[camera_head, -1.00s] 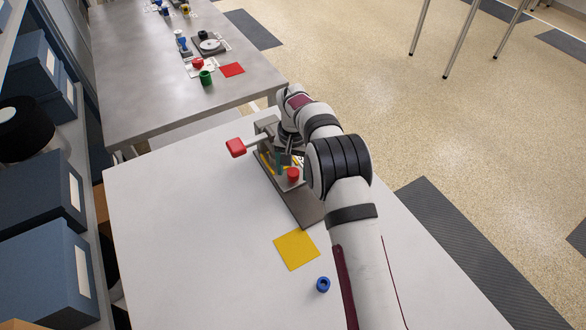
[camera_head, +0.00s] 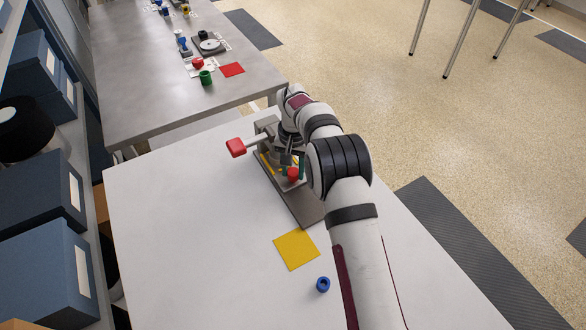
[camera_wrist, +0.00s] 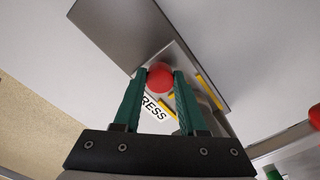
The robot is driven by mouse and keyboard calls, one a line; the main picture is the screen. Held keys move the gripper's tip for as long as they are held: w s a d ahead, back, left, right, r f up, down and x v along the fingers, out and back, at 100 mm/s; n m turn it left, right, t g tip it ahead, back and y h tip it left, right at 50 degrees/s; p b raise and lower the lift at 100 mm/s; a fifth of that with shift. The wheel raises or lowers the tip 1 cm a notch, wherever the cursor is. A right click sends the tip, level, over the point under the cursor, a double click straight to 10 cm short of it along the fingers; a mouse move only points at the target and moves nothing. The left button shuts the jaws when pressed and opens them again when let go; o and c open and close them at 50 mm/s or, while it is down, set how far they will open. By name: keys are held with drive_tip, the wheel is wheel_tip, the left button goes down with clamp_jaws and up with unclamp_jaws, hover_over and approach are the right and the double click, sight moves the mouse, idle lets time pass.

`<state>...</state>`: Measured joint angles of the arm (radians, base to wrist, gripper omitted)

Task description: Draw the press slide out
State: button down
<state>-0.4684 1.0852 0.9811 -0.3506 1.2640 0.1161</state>
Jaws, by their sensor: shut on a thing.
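The press stands on a grey base plate (camera_head: 304,209) on the near white table, with a red-ended lever (camera_head: 236,148) pointing left. Its slide has a red knob (camera_head: 293,174), which also shows in the wrist view (camera_wrist: 160,77). My gripper (camera_wrist: 160,79) has its green fingers shut on the red knob, one on each side. Yellow strips (camera_wrist: 208,94) and a label reading "RESS" (camera_wrist: 153,108) lie beside the knob in the wrist view. My arm hides part of the press in the head view.
A yellow square (camera_head: 296,250) and a blue ring-like part (camera_head: 323,284) lie on the table in front of the press. The table's left side is clear. A grey table (camera_head: 150,90) with several small parts stands behind. Shelves with blue boxes (camera_head: 60,270) line the left.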

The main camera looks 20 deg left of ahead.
idle(0.9)
drive_tip(key=s+d, duration=0.7)
drive_tip(key=shift+s+d, duration=0.25)
drive_tip(key=shift+c, duration=2.3)
unclamp_jaws()
wheel_tip(320, 180, up, 16)
drive_tip(key=shift+f, duration=0.1)
